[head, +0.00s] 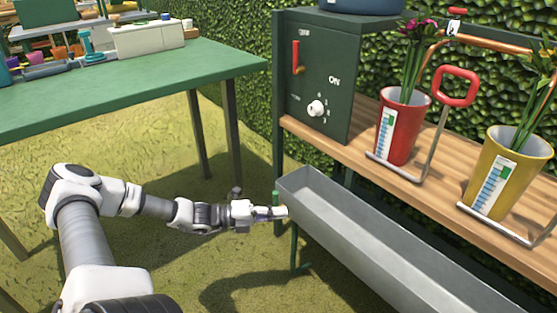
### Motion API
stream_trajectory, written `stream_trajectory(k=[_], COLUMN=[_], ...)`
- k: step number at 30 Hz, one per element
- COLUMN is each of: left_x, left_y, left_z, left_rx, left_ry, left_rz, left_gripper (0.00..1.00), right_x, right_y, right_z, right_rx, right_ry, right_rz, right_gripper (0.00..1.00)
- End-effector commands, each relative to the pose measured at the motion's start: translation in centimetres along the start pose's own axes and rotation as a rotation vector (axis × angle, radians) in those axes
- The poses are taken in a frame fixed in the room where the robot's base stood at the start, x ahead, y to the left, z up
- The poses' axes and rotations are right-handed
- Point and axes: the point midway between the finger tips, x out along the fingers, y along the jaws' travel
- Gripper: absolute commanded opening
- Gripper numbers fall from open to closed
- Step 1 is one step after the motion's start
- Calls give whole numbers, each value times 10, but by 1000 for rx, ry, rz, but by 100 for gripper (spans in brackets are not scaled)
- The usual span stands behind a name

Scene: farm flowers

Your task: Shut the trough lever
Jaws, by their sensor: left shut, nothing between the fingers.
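The long grey metal trough (345,232) hangs in front of the wooden shelf and runs toward the lower right. A small green upright piece (275,198), which looks like the trough lever, stands at the trough's left end. My left arm reaches in from the lower left. Its gripper (280,212) is shut and empty, right beside the green piece and close to the trough's end wall. I cannot tell whether it touches either one. The lower part of the green piece is hidden behind the gripper. My right gripper is not in view.
A dark green control box (325,80) with a red lever (296,57) and white knob (316,108) stands on the wooden shelf (362,150). Red (400,125) and yellow (505,175) flower pots are to its right. A green table (130,80) is at upper left. Open grass lies between.

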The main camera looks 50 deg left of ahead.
Motion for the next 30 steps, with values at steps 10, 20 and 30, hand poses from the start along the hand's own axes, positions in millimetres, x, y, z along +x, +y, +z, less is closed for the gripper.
stream_trajectory(k=[10, 20, 30], left_x=[-82, -100, -100], left_y=[-1, 5, 5], left_z=[0, 0, 0], left_rx=[-2, -1, -1], left_ry=[-2, 0, 0], left_rz=[4, 0, 0], left_gripper=[0, 0, 0], right_x=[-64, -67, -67], right_y=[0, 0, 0], right_z=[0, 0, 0], right_rx=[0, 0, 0], right_ry=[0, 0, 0], right_rz=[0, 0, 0], right_gripper=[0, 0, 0])
